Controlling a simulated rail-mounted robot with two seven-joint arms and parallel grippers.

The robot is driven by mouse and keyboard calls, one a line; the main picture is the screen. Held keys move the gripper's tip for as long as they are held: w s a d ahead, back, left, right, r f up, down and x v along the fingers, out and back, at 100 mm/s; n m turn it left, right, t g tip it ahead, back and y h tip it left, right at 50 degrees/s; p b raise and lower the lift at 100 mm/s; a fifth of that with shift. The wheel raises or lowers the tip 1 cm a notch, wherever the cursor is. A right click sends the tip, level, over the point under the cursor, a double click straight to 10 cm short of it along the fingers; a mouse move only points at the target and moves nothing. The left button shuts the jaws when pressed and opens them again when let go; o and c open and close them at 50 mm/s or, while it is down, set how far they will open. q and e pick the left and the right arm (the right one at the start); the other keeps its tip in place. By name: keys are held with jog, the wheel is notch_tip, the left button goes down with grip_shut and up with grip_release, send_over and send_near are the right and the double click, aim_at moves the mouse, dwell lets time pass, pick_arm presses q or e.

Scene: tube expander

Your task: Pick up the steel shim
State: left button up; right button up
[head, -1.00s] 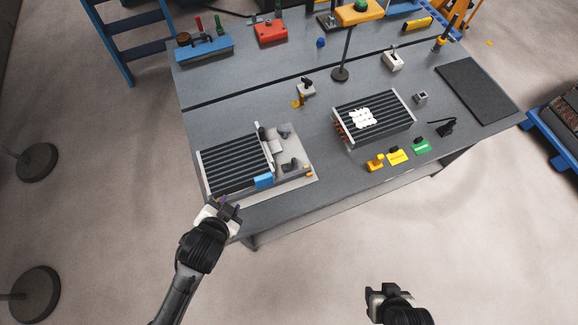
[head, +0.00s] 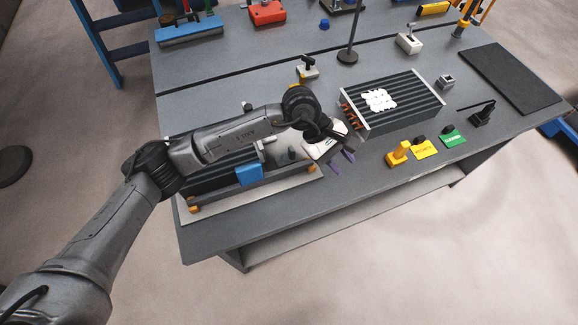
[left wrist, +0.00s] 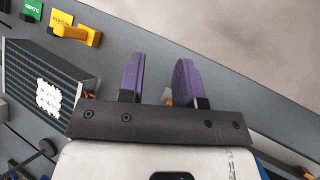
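I cannot make out a steel shim for certain in either view. My left gripper (head: 342,162) has two purple fingertips and hangs over the front of the workbench (head: 300,215), between the two finned units. In the left wrist view the fingers (left wrist: 160,80) stand apart with no held object visible between them. A bit of something orange shows low behind them. My left arm covers much of the left finned unit. My right gripper is outside both views.
The right finned unit (head: 415,100) carries white pieces (head: 379,100). A stand (head: 348,55), a white switch box (head: 408,42) and a dark mat (head: 510,78) are farther back. Bare bench lies front centre.

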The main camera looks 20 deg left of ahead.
aim_at(293, 151)
pick_arm(q)
jog(key=w+a+f+m+y+b, duration=0.1)
jog(key=w+a+y+b, duration=0.2)
jog(key=a, duration=0.4)
jog(key=w+a+f+m+y+b, duration=0.1)
jog(key=w+a+f+y, duration=0.15)
jog(key=a+y, duration=0.3)
jog(key=shift+t, duration=0.4)
jog(key=f, duration=0.3)
jog(key=a+f, duration=0.1)
jog(key=f, duration=0.2)
jog(key=shift+w+a+f, duration=0.1)
jog(key=shift+w+a, duration=0.1)
jog(key=shift+f+b, duration=0.4)
jog(key=shift+f, duration=0.65)
notch_tip(293, 151, down, 4)
jog(key=shift+w+a+f, duration=0.1)
jog(key=shift+w, duration=0.05)
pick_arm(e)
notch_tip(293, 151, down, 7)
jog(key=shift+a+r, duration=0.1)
pick_arm(q)
jog(key=shift+c, duration=0.8)
grip_shut()
